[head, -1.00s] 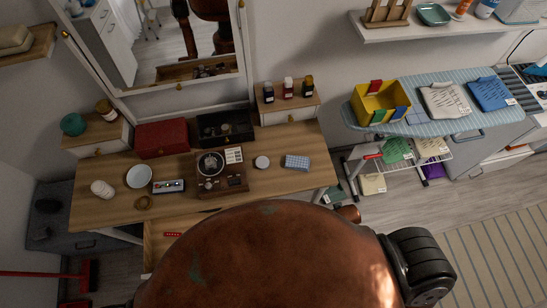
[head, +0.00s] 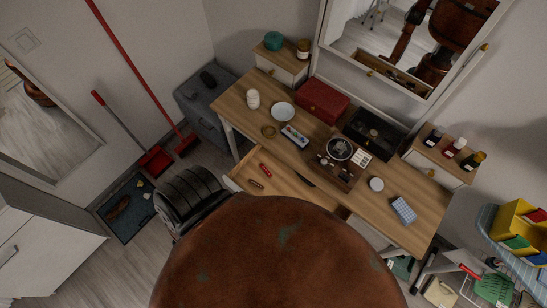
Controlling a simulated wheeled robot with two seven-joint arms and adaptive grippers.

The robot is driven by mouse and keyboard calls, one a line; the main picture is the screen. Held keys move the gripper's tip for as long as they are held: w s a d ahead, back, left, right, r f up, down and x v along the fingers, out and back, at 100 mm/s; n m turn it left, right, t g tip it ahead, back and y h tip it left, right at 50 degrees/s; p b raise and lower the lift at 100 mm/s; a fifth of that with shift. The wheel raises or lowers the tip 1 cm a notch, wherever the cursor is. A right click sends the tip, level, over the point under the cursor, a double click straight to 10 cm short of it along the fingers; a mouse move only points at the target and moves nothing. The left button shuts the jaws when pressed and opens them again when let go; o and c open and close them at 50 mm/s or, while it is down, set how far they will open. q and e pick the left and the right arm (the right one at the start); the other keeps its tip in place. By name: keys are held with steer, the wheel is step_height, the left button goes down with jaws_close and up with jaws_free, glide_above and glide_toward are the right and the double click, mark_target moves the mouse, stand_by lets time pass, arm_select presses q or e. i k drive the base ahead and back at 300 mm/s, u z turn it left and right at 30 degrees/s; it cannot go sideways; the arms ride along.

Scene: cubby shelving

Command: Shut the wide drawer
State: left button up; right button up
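The wide drawer (head: 283,183) of the wooden dressing table (head: 235,105) is pulled out at the table's front, in the head view. A red item (head: 265,170) and a small brown item (head: 257,184) lie in it, and a dark slot or item (head: 305,180) shows near its back. My own brown body hides part of the drawer's front and right side. Neither of my grippers is in the picture. The mirror reflects part of my body and an arm, but no clear gripper state.
A red broom (head: 186,143), a dustpan (head: 156,160) and a grey box (head: 208,108) stand left.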

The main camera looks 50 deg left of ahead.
mark_target(285, 180)
steer(key=z, duration=0.05)
steer(key=k, duration=1.25)
steer(key=u, duration=0.8)
